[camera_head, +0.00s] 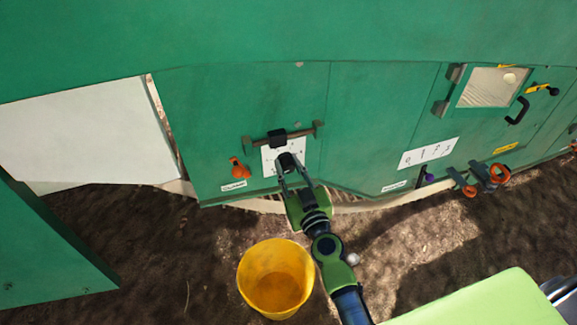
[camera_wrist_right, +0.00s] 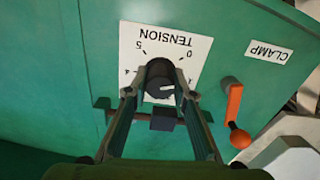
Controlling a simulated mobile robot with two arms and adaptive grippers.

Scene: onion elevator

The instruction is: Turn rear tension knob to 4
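The black tension knob (camera_head: 287,161) sits on a white scale plate (camera_head: 270,166) on the green machine panel. In the right wrist view the knob (camera_wrist_right: 159,75) shows large, and the plate (camera_wrist_right: 200,48) reads TENSION upside down, with 5 and 4 at left and 0 at right. A short white mark on the knob's face points to the right. My right gripper (camera_head: 288,170) reaches up to the knob, one finger on each side; in the wrist view its fingertips (camera_wrist_right: 160,88) close against the knob's sides. My left gripper is not in view.
A bar with a black block (camera_head: 277,138) runs close by the plate. An orange clamp lever (camera_head: 238,168) is left of it, above a CLAMP label (camera_head: 233,186). A yellow bucket (camera_head: 275,303) stands on the soil below. Orange knobs (camera_head: 498,174) and a small window (camera_head: 490,87) are farther right.

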